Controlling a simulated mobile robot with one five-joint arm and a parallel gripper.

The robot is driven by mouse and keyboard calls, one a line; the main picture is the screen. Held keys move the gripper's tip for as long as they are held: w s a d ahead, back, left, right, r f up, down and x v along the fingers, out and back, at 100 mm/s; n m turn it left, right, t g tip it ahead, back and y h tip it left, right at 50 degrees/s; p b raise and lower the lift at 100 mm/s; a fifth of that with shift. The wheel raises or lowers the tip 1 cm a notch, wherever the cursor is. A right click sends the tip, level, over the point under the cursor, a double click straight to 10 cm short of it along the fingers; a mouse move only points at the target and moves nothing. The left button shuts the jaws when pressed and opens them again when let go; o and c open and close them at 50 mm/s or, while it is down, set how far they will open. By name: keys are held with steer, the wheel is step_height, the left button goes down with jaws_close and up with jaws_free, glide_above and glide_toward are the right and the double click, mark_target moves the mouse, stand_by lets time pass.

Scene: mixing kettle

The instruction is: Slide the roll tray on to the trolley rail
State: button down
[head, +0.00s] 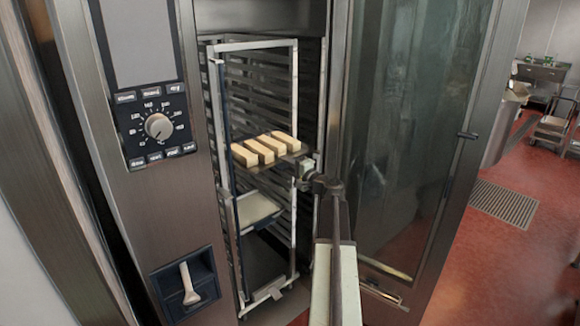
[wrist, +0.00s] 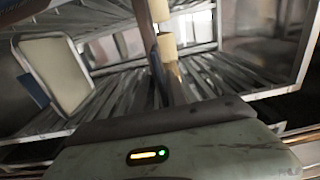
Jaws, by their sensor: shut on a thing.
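The roll tray (head: 293,157) holds several pale, block-shaped rolls (head: 265,148) in a row. It sits inside the tall trolley (head: 295,90), about halfway up, between the rail stacks. My gripper (head: 306,170) is shut at the tray's near right edge, by the trolley's right front post. In the wrist view, rolls (wrist: 166,45) show beyond my gripper's body, with slatted trolley rails (wrist: 110,105) around them. The fingertips are not clear there. I cannot tell whether the tray's sides rest on the rails.
The trolley stands in a steel oven cabinet with a control panel (head: 155,120) at left. A lower tray (head: 257,210) sits below in the trolley. The glass door (head: 410,130) stands open at right. Red floor (head: 490,260) beyond is mostly clear around a drain grate (head: 504,203).

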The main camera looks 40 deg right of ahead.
mark_target(276, 158)
steer(key=shift+w+d, duration=0.15)
steer(key=shift+w, duration=2.35)
steer(key=shift+w+d+f, duration=0.1)
steer(key=shift+w, duration=1.35)
steer(key=shift+w+d+f, duration=0.1)
steer(key=shift+w, duration=1.35)
steer(key=shift+r, duration=0.1)
steer(key=c, duration=1.2)
jaws_free()
steer(key=shift+s, duration=0.1)
steer(key=shift+c, duration=0.2)
steer(key=o, duration=0.5)
steer(key=shift+s, duration=0.1)
steer(key=shift+s+a, duration=0.2)
steer(key=shift+s, duration=2.25)
steer(key=shift+s+a, duration=0.15)
steer(key=shift+s, duration=2.25)
